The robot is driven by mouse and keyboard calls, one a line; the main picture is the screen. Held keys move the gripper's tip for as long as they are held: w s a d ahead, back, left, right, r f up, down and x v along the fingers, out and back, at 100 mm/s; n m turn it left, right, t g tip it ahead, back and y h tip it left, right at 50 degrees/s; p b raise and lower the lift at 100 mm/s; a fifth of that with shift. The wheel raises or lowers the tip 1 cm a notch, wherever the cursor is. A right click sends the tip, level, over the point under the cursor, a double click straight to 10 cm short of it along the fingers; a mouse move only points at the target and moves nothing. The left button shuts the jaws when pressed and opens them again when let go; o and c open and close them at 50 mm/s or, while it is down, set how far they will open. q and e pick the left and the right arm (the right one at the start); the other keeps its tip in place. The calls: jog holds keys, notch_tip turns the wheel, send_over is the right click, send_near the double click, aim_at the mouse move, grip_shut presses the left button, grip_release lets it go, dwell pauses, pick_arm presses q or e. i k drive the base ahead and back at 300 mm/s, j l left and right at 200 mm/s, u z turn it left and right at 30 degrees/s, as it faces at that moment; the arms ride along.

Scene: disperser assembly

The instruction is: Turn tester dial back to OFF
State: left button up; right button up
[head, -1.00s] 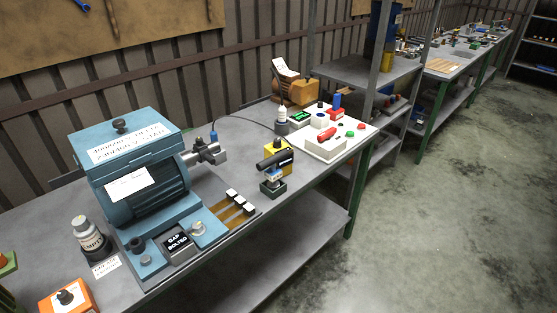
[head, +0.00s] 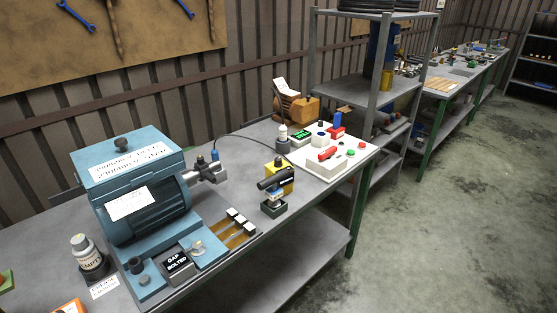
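Neither of my grippers is in view. No part here can be surely told as the tester dial, and no OFF mark can be read. A small device with a green display (head: 301,136) stands towards the far end of the near bench. A yellow box (head: 286,184) stands nearer, partly hidden behind a black cylindrical tool (head: 275,178) on a dark green stand. Any dial on either is too small or hidden to tell its setting.
A blue motor-like machine (head: 148,215) fills the bench's left part. A white panel (head: 322,170) with a red handle and coloured buttons sits at the far right end. A grey shelf unit (head: 352,90) stands beyond. The floor (head: 440,220) at right is clear.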

aim_at(277, 161)
jog(key=i+l+z, duration=0.2)
jog(key=z, duration=0.2)
jog(key=i+l+z, duration=0.25)
jog(key=z, duration=0.15)
jog(key=i+l, duration=0.05)
jog(key=l, duration=0.05)
